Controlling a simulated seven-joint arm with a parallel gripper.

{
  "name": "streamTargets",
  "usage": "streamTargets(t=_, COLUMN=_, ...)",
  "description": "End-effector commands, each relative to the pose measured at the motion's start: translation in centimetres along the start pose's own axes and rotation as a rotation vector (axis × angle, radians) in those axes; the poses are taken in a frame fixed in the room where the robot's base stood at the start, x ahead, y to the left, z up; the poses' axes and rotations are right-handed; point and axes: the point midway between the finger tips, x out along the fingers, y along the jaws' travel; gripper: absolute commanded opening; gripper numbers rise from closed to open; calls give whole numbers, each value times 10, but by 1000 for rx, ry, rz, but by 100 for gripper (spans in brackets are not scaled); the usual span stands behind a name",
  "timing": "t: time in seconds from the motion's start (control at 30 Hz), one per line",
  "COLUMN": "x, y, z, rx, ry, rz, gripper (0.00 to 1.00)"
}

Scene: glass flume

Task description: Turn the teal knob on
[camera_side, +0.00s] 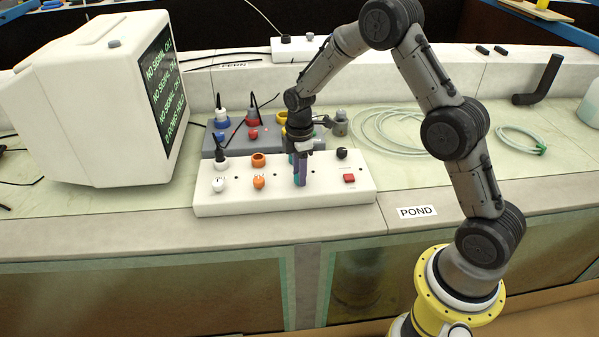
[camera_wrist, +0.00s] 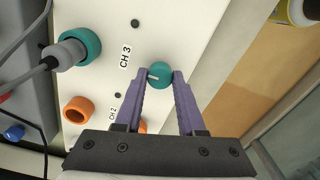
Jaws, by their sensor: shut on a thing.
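The teal knob (camera_wrist: 160,76) sits on the white panel beside the "CH 3" label in the wrist view, with a pale pointer line on its face. My gripper (camera_wrist: 160,80) has its two purple fingers on either side of the knob, closed on it.
An orange knob (camera_side: 259,182), a white knob (camera_side: 218,184), an orange socket (camera_side: 258,160), a black knob (camera_side: 342,154) and a red switch (camera_side: 349,178) share the panel. A grey-blue box (camera_side: 222,152) with plugs stands behind. A white monitor (camera_side: 90,110) is at the left.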

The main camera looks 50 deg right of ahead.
Motion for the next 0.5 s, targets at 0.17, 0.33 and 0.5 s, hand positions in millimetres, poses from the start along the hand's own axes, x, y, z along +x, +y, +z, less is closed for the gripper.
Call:
streamTargets(t=0.17, x=0, y=0, z=0, rx=7, ry=0, rz=0, gripper=0)
streamTargets(t=0.33, x=-1, y=0, z=0, rx=51, ry=0, rz=0, gripper=0)
streamTargets(t=0.5, x=-1, y=0, z=0, rx=146, ry=0, rz=0, gripper=0)
